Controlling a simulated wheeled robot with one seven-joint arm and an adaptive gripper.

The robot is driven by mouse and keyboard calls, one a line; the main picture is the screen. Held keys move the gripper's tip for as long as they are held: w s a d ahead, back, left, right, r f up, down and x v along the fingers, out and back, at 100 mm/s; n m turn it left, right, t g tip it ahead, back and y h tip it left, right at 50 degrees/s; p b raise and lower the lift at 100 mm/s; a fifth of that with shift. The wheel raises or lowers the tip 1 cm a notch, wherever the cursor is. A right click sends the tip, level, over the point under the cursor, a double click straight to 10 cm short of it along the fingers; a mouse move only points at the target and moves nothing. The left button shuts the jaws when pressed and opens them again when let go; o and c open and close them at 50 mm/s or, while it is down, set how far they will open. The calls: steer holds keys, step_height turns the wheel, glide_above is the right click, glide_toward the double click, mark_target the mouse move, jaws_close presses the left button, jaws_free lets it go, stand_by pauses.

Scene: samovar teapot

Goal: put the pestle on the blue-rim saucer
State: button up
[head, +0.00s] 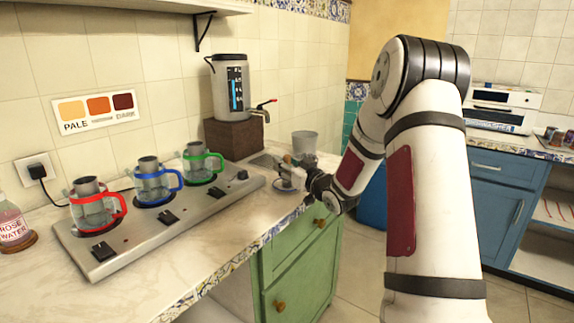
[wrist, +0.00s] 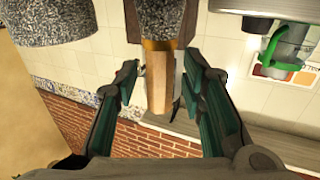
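The pestle (wrist: 160,75) has a wooden handle, a gold band and a speckled grey stone head. In the wrist view its handle lies between the two green-padded fingers of my gripper (wrist: 158,85). The fingers look apart, with a gap at the handle's left side; I cannot tell whether the right finger touches it. In the head view my gripper (head: 308,178) is low at the counter's far end, close beside a small saucer (head: 285,186) with a bluish rim. The pestle is too small to make out clearly there, and the saucer does not show clearly in the wrist view.
A grey cup-like vessel (head: 303,142) stands behind my gripper. A samovar (head: 231,90) on a brown block (head: 233,138) is to its left. A steel hotplate (head: 160,212) holds red, blue and green-handled teapots. The counter's front left (head: 150,285) is clear.

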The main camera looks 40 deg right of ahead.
steer(key=s+p, duration=0.1)
steer(key=s, duration=1.1)
steer(key=s+a+r+g+h, duration=0.35)
steer(key=s+a+g, duration=0.25)
steer(key=a+g, duration=0.3)
steer(key=s+a+g+y, duration=0.1)
steer(key=s+a+g, duration=0.1)
steer(key=s+a, duration=0.4)
steer(key=s+a+g+y, duration=0.1)
steer(key=s+a+g, duration=0.2)
steer(key=s, duration=1.1)
steer(key=s+a+g+y, duration=0.2)
steer(key=s+a+g, duration=0.1)
steer(key=s+a, duration=0.6)
steer(key=shift+s, duration=1.1)
